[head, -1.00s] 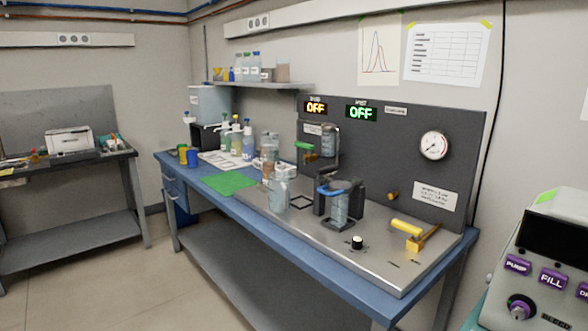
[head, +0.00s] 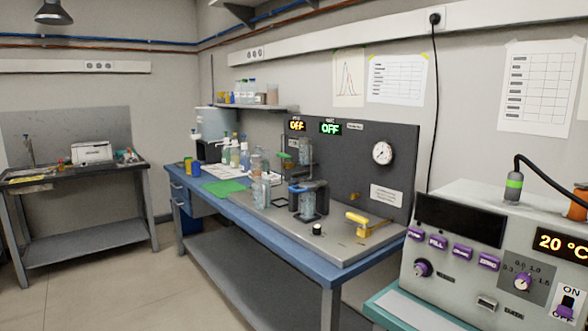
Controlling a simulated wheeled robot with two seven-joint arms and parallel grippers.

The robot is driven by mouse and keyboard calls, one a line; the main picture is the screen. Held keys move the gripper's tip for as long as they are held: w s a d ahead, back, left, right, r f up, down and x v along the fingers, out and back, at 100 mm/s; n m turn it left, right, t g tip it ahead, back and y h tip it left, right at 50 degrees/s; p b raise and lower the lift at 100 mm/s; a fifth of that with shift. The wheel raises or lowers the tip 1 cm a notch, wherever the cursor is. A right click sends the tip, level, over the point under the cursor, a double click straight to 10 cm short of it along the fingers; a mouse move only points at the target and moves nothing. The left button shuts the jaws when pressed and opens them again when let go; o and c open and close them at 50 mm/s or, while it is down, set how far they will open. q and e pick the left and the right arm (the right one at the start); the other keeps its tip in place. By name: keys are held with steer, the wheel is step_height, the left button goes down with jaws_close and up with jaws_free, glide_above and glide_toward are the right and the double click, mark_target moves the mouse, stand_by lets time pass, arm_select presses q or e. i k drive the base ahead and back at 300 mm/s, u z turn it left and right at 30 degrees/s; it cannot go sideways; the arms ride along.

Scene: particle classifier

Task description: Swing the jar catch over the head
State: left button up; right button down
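The particle classifier rig stands on a steel plate (head: 283,218) on the blue bench. A clear jar (head: 309,203) sits in a black holder with a blue catch or ring (head: 298,188) at its upper left. Behind it, a second clear vessel (head: 305,152) is mounted on the dark panel, with a green part (head: 287,157) to its left. The exact position of the catch over the head is too small to tell. A yellow lever (head: 357,219) is at the plate's right end. Neither gripper is in view.
A grey panel (head: 350,150) carries two OFF displays and a gauge (head: 382,153). A green mat (head: 223,187) and bottles (head: 234,153) are further left. A control box (head: 470,215) stands at the right front. Open floor (head: 190,290) lies before the bench.

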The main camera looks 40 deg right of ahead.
mark_target(293, 175)
steer(key=u, duration=0.3)
steer(key=i, duration=1.45)
steer(key=z, duration=0.3)
steer(key=i, duration=1.6)
steer(key=z, duration=1.9)
steer(key=i, duration=0.55)
steer(key=z, duration=0.35)
